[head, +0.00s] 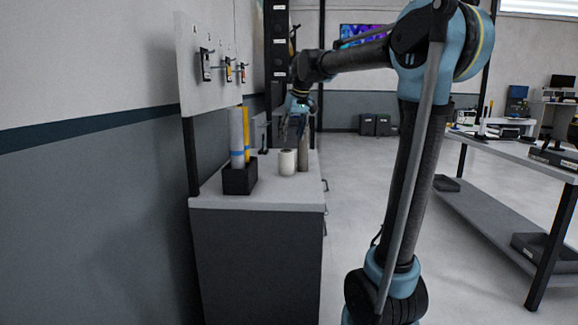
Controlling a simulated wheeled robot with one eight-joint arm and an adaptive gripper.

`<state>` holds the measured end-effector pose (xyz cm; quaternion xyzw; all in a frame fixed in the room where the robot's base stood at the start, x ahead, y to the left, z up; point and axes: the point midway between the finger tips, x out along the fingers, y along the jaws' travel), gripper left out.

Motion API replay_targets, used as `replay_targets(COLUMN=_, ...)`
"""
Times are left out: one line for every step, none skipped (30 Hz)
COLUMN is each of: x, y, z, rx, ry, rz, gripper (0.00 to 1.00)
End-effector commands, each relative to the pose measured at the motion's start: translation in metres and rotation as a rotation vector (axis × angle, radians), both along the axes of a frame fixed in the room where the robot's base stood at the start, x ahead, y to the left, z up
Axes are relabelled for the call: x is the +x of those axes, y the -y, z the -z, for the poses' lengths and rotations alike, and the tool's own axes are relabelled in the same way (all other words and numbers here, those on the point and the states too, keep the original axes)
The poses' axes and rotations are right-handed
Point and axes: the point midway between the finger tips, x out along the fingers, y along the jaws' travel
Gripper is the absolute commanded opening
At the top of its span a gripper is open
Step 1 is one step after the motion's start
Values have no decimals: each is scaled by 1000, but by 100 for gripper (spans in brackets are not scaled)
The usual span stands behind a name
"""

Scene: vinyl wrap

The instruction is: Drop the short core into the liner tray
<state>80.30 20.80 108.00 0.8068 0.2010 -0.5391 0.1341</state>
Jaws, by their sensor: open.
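A short cream-white roll (287,162) stands upright on the grey-topped cabinet; it may be the short core, but I cannot be sure. A taller grey-brown cylinder (303,152) stands close beside it on the right. My gripper (293,128) is open and points down, just above these two, near the top of the taller cylinder. It looks empty. I cannot make out a liner tray for certain. A black open box (239,181) stands on the left of the cabinet top and holds upright rolls.
In the box are a grey roll (236,135) with a blue band and a yellow roll (246,132). The cabinet top (270,195) is clear at the front. A pegboard panel (208,45) with hung tools is on the left wall. A workbench (510,150) stands at right, with open floor between.

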Motion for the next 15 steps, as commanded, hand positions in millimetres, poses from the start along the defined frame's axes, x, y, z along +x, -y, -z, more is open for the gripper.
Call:
replay_targets(x=3, y=-3, z=9, rx=0, ry=0, rz=-2, gripper=50)
replay_targets(x=5, y=-5, z=14, rx=0, ry=0, rz=-2, gripper=50)
replay_targets(x=7, y=-7, z=21, rx=0, ry=0, rz=-3, gripper=50)
replay_targets(x=9, y=-8, z=26, rx=1, ry=0, rz=-4, gripper=50)
replay_targets(x=10, y=-9, z=30, rx=0, ry=0, rz=-4, gripper=50)
replay_targets(x=13, y=-11, z=37, rx=0, ry=0, rz=-4, gripper=50)
replay_targets(x=15, y=-12, z=42, rx=0, ry=-1, rz=-4, gripper=50)
replay_targets(x=16, y=-13, z=47, rx=0, ry=-1, rz=-4, gripper=50)
replay_targets(x=19, y=-15, z=53, rx=-1, ry=-1, rz=-5, gripper=50)
replay_targets(x=20, y=-16, z=58, rx=-1, ry=-1, rz=-5, gripper=50)
replay_targets(x=22, y=-17, z=63, rx=-1, ry=-1, rz=-5, gripper=50)
replay_targets(x=24, y=-18, z=69, rx=-1, ry=-1, rz=-5, gripper=50)
replay_targets(x=25, y=-19, z=72, rx=-1, ry=-1, rz=-5, gripper=50)
replay_targets(x=27, y=-19, z=76, rx=-1, ry=-1, rz=-5, gripper=50)
replay_targets(x=28, y=-20, z=80, rx=-1, ry=-1, rz=-5, gripper=50)
